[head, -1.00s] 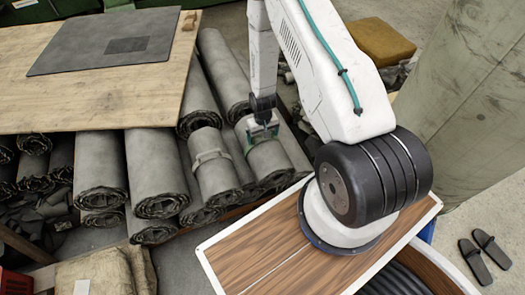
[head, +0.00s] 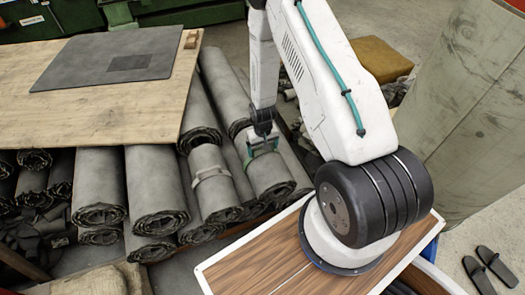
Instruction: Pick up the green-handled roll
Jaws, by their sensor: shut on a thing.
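The green-handled roll (head: 270,172) is a short grey sheet roll with a green handle (head: 266,148) on its upper side. It lies at the right of the row of rolls, its spiral end facing the front. My gripper (head: 263,144) points down at the handle and is shut on it. The fingertips are small and partly hidden against the handle. I cannot tell whether the roll is clear of the rolls under it.
A similar roll with a pale strap (head: 211,175) lies just left. Longer grey rolls (head: 155,185) fill the space further left. A wooden board (head: 60,125) with a dark mat (head: 105,57) is behind. A pillar (head: 470,110) stands at the right.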

